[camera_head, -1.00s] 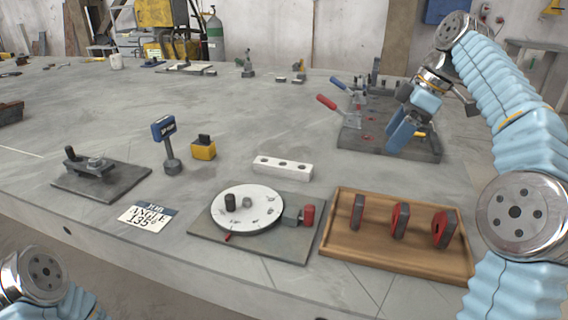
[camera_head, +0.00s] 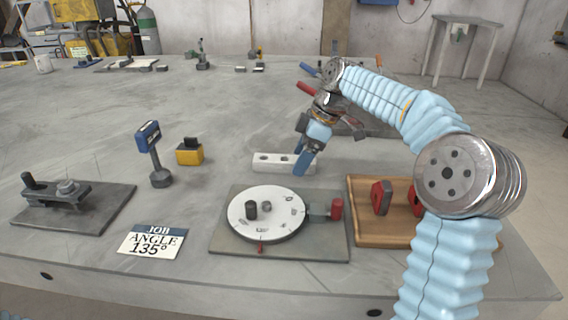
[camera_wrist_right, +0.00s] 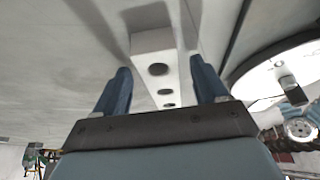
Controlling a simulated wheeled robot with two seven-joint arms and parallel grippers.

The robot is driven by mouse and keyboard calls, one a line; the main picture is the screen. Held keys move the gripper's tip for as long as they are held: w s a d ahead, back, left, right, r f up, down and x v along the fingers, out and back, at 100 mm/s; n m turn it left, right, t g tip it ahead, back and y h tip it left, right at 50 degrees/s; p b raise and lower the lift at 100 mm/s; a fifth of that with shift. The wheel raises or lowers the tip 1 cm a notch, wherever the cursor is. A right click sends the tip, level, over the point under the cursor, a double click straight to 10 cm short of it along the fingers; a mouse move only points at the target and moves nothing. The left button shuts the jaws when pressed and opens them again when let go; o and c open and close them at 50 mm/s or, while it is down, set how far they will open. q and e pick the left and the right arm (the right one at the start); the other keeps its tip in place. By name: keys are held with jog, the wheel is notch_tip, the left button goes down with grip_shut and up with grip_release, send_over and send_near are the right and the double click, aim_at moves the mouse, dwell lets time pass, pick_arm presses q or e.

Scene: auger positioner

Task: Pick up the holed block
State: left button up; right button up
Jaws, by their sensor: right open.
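The holed block (camera_head: 270,161) is a white bar with several round holes in its top. It lies on the table behind the round dial. My right gripper (camera_head: 304,164) is over the block's right part and hides some of it. In the right wrist view the block (camera_wrist_right: 152,44) shows between the two blue fingers of my open gripper (camera_wrist_right: 160,88), with a gap on each side. The block looks ungripped. I cannot tell the exact height of the fingertips over it. My left gripper is not in view.
A white dial (camera_head: 284,222) on a grey plate stands in front of the block. A wooden tray (camera_head: 362,233) with red-and-grey pieces is to the right. A yellow block (camera_head: 189,156), a blue-headed stand (camera_head: 150,137) and a job card (camera_head: 153,241) are to the left.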

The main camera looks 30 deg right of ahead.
jog(key=shift+f, duration=0.25)
grip_shut()
jog(key=shift+r, duration=0.15)
